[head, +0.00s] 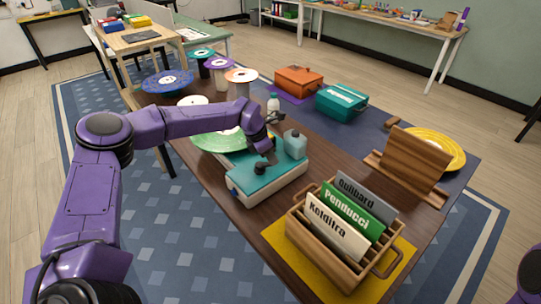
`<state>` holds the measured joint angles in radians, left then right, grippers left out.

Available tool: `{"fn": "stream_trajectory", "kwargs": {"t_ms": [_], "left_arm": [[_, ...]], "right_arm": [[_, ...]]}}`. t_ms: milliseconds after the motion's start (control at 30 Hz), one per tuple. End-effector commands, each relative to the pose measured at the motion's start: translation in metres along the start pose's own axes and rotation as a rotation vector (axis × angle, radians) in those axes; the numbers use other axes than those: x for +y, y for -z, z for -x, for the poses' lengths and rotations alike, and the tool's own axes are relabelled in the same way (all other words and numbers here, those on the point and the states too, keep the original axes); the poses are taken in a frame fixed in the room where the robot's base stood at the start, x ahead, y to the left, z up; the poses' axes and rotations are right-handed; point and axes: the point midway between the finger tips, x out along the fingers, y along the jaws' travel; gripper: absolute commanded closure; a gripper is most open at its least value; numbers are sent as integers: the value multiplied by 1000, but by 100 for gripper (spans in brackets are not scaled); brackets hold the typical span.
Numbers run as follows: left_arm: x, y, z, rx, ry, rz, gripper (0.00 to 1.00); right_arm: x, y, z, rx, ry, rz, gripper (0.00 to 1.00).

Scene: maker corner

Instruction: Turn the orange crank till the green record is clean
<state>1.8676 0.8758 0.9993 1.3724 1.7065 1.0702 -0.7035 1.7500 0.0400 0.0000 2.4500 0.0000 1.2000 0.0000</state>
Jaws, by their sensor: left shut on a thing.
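The green record (208,143) lies flat at the back left of a teal and cream cleaning machine (268,184), partly covered by my left arm. I cannot make out how clean its surface is. My left gripper (263,168) reaches down over the machine's top and is shut at the place of the orange crank. The crank itself is hidden behind the gripper and wrist. My right gripper is out of view.
A pale blue bottle (295,145) stands on the machine and a small white bottle (273,103) behind it. A wooden crate (318,262) of record sleeves stands in front. Several records on stands, an orange box (299,81), a teal box (341,103) and a wooden rack (408,163) surround the machine.

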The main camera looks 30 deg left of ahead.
Motion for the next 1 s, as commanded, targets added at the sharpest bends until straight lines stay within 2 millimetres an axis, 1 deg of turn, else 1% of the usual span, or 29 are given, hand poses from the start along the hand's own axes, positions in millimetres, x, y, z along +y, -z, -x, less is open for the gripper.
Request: {"fn": "stream_trajectory", "kwargs": {"t_ms": [467, 500, 567, 600, 867, 933, 1000], "left_arm": [[-1, 1, 0, 3, 8, -13, 100], [-1, 1, 0, 3, 8, -13, 77], [-1, 1, 0, 3, 8, -13, 57], [-1, 1, 0, 2, 8, -13, 55], [-1, 0, 1, 1, 6, -13, 55], [0, 0, 6, 0, 5, -13, 55], [0, 0, 17, -2, 4, -13, 55]], "right_arm": [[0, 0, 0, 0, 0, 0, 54], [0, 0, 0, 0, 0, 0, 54], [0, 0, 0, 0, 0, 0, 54], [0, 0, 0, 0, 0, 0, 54], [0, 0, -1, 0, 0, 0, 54], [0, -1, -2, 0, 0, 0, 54], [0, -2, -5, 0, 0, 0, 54]]}}
